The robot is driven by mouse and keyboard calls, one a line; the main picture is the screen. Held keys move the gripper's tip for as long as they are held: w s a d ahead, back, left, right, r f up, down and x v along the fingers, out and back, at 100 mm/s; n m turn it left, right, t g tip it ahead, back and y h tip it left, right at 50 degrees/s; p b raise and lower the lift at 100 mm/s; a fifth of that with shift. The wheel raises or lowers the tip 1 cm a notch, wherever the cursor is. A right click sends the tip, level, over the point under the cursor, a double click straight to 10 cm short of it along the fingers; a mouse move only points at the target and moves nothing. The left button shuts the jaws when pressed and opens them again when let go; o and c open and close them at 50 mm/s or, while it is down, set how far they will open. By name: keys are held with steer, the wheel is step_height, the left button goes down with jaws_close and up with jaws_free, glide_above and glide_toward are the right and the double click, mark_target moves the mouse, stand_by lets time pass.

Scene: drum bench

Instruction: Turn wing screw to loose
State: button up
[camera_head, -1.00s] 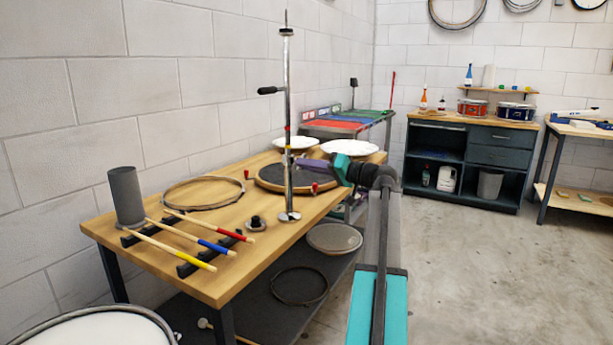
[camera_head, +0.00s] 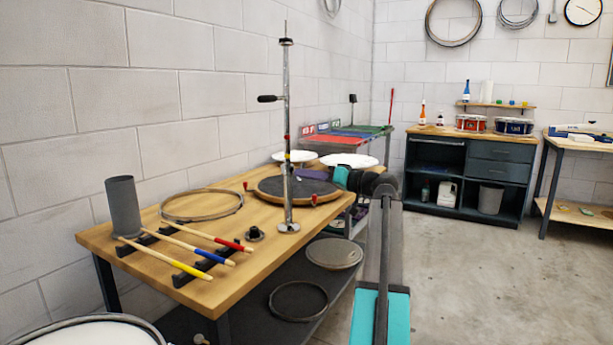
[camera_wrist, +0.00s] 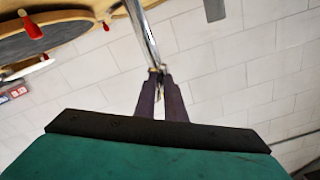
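The chrome stand pole (camera_head: 287,110) rises from a round base on the wooden bench. My gripper (camera_head: 301,172) is at the lower part of this pole, reaching in from the right with dark purple fingers. In the wrist view, the two fingertips of my gripper (camera_wrist: 161,74) are close together at the pole (camera_wrist: 142,32). A small metal piece, apparently the wing screw (camera_wrist: 160,69), shows at the fingertips beside the pole. It is too small to tell its angle, or whether the fingers press on it. In the head view the fingers and pole hide it.
A round dark pad (camera_head: 265,189) with red knobs lies behind the pole. Drumsticks (camera_head: 190,244), a hoop (camera_head: 202,204) and a grey cup (camera_head: 123,206) occupy the bench's left part. A red-lidded cart (camera_head: 336,145) stands behind. Open floor (camera_head: 480,270) lies to the right.

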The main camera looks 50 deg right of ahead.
steer(key=o, duration=0.3)
steer(key=shift+o, duration=0.2)
steer(key=shift+s, duration=0.15)
steer(key=p+v, duration=0.2)
steer(key=v, duration=1.1)
steer(key=shift+s, duration=0.3)
steer(key=shift+d, duration=0.1)
